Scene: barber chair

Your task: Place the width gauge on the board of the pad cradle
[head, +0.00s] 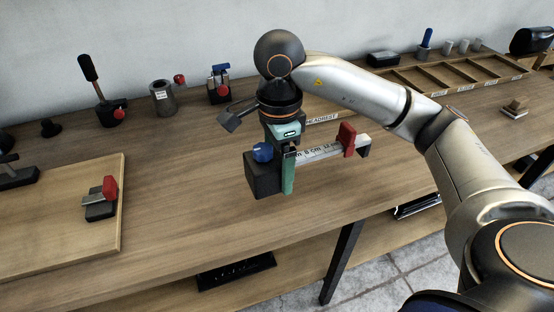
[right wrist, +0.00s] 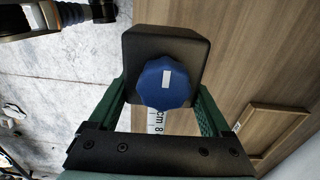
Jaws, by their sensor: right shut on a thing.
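The width gauge (head: 264,175) has a black block with a blue knob, a white ruler bar marked in cm and a red slider. My right gripper (head: 287,170) is shut on its black block and holds it over the bench, with the bar pointing right. In the right wrist view the block and knob (right wrist: 168,82) sit between the green fingers (right wrist: 160,105). A light wooden board (head: 60,235) lies at the left, apart from the gauge; it looks like the pad cradle's board. It carries a red-and-grey clamp piece (head: 101,200) and a dark fitting at its left edge. My left gripper is not in view.
Along the wall stand a black-handled tool (head: 100,95), a grey cylinder (head: 163,97) and a blue-red clamp (head: 219,85). A compartment tray (head: 455,76) is at the back right. The board's front right area and the bench between board and gauge are clear.

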